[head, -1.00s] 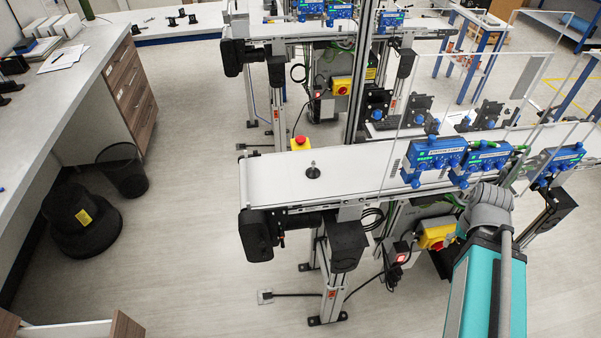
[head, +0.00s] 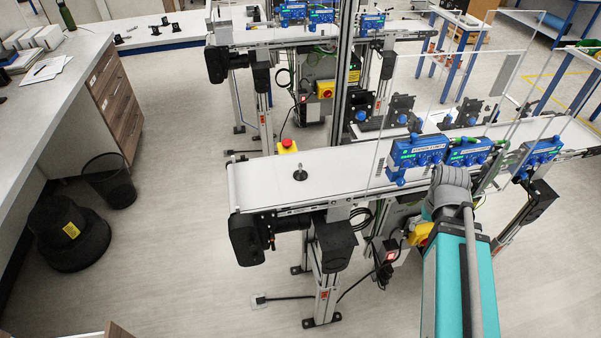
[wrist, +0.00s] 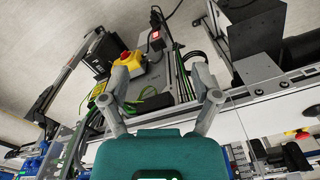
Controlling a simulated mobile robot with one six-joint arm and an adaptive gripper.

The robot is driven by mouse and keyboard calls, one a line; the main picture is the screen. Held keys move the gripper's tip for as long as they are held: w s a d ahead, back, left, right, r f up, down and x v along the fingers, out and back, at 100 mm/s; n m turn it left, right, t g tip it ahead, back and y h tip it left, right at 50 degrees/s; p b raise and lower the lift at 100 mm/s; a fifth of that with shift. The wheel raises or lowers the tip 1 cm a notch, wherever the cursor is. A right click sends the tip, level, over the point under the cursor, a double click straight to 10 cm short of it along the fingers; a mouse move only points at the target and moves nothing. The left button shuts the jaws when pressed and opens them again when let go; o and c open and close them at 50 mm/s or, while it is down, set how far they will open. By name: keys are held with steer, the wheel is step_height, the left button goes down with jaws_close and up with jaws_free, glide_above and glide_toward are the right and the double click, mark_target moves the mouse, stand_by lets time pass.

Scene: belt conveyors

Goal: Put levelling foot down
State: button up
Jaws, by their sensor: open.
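The levelling foot (head: 300,174), a small dark disc with a short upright stem, stands on the white belt of the near conveyor (head: 342,183), toward its left end. My gripper (wrist: 165,92) shows in the wrist view with its two grey fingers spread wide and nothing between them. Behind the fingers are the conveyor's underside parts, cables and the floor. In the head view my arm is at the right, in front of the conveyor, well apart from the foot; my gripper is hidden there.
Blue sensor units (head: 418,152) and a clear upright panel stand along the conveyor, right of the foot. A red-and-yellow emergency button (head: 288,146) sits behind the belt near the foot. A yellow switch box (wrist: 128,68) is beyond my fingers. Open floor lies left of the conveyor.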

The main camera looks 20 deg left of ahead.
steer(key=w+a+r+n+p, duration=0.2)
steer(key=w+a+n, duration=0.3)
steer(key=a, duration=0.4)
steer(key=w+a+r+n+p, duration=0.2)
steer(key=w+a+n, duration=0.3)
steer(key=a, duration=0.5)
step_height(320, 180, up, 4)
steer(key=n+p, duration=0.4)
steer(key=n, duration=0.7)
glide_above(300, 164)
steer(key=shift+w+r, duration=0.1)
steer(key=shift+d, duration=0.1)
steer(key=shift+f, duration=0.2)
step_height(300, 164, down, 8)
steer(key=b, duration=0.8)
steer(key=shift+f+b, duration=0.15)
steer(key=shift+b, duration=0.25)
steer(key=shift+f, duration=0.1)
steer(key=shift+f+b, duration=2.5)
steer(key=shift+b, duration=0.05)
